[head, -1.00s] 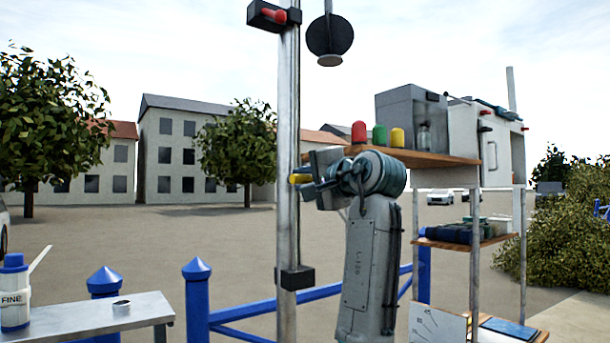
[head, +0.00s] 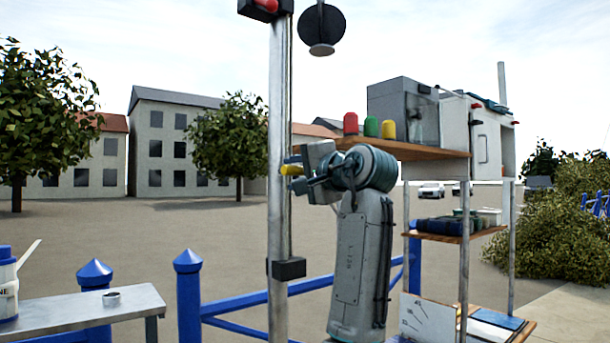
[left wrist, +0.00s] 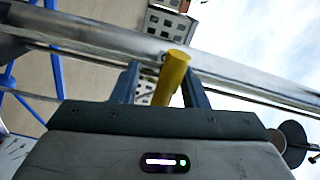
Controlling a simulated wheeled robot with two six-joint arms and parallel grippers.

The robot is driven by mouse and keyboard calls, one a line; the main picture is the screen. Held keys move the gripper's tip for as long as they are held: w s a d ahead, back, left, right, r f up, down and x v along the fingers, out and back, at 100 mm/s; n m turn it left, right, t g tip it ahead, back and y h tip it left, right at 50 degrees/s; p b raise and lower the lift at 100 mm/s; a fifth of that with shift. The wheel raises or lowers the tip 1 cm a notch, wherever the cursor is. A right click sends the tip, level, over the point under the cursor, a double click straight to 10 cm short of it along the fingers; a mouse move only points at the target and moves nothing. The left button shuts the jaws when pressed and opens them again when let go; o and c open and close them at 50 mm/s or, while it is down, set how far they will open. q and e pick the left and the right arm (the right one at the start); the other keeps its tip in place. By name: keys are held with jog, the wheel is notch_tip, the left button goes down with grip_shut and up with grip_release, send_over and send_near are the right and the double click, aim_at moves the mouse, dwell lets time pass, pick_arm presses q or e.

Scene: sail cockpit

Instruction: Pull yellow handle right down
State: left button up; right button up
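The yellow handle (head: 291,169) sticks out from the tall metal pole (head: 280,220) at about mid-height. In the left wrist view the yellow handle (left wrist: 173,75) stands between the two fingers of my left gripper (left wrist: 162,85). It is close to the right-hand finger, with a gap to the left-hand one, so the gripper looks open around it. In the head view my left gripper (head: 296,164) is at the handle, right of the pole. Whether a finger touches the handle is unclear. My right gripper is not in view.
A black bracket with a red handle (head: 267,6) is at the pole's top, a black block (head: 287,268) lower down. A bench (head: 85,315) is at left, beside blue railings (head: 188,290).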

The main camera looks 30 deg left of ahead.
pick_arm(q)
jog(key=b+v, duration=0.2)
jog(key=v, duration=0.8)
jog(key=shift+d+b, duration=0.3)
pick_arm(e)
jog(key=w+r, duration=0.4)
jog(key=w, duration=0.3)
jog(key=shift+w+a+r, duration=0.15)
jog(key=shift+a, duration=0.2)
pick_arm(q)
jog(key=shift+f, duration=0.1)
